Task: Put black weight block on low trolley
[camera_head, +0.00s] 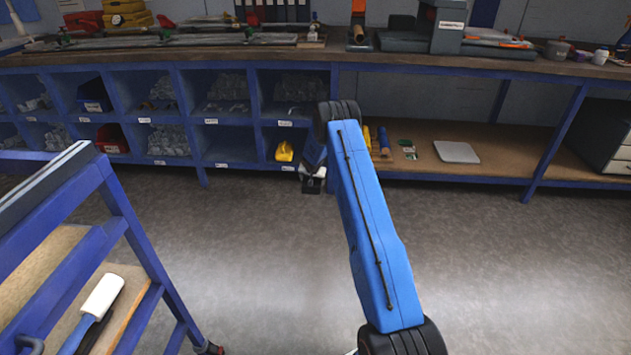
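My arm reaches away from the lower middle, and my gripper (312,184) hangs at its far end, in front of the shelving. It is small, dark and partly behind the arm, so I cannot tell whether it is open or shut or holds anything. I cannot make out a black weight block. A blue-framed cart (142,246) with a caster stands at the left edge, cut off by the frame. I cannot tell whether it is the low trolley; no other trolley is in view.
A long workbench (250,55) cluttered with tools runs along the back wall. Blue cubbyholes with bins and a yellow bin (284,151) lie below it. A low wooden shelf (500,150) is at the right. The grey floor (500,270) between is clear. The cart holds a white-and-blue tool (103,295).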

